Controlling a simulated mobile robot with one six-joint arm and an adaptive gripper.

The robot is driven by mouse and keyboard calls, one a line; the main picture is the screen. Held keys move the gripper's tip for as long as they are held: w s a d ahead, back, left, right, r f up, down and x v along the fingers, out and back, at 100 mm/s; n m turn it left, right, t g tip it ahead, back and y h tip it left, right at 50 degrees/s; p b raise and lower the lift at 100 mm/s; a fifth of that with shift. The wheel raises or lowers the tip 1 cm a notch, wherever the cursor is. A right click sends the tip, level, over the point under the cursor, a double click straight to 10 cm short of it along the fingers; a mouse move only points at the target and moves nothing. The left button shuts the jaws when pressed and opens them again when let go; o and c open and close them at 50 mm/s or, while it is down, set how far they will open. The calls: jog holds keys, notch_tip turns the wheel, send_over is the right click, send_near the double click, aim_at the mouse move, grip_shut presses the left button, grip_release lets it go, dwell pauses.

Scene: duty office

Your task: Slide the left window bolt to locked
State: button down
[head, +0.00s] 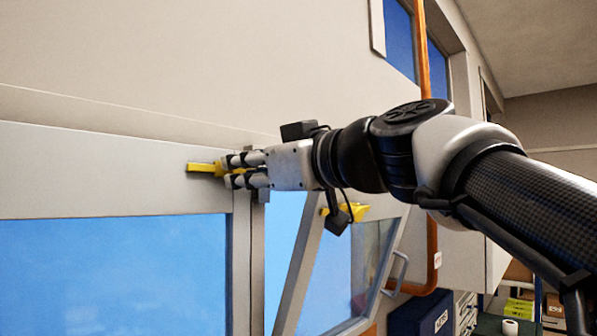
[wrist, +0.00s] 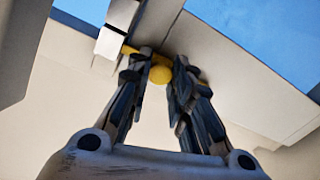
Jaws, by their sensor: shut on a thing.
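The left window bolt (head: 200,167) is yellow and sits on the pale frame rail above the left window pane, near the frame's right end. My gripper (head: 228,170) reaches in from the right and is shut on the bolt's knob. In the wrist view, the round yellow knob (wrist: 159,75) lies between my two fingertips (wrist: 160,68).
A second yellow bolt (head: 348,212) is on the right window sash (head: 305,265), which stands at an angle. An orange pipe (head: 423,50) runs down the wall to the right. A dark blue box (head: 420,314) and shelves are low at right. The wall above the gripper is clear.

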jog(key=c, duration=1.4)
grip_release()
jog(key=shift+w+d, duration=0.1)
jog(key=shift+d, duration=0.15)
jog(key=shift+a, duration=0.1)
jog(key=v, duration=1.2)
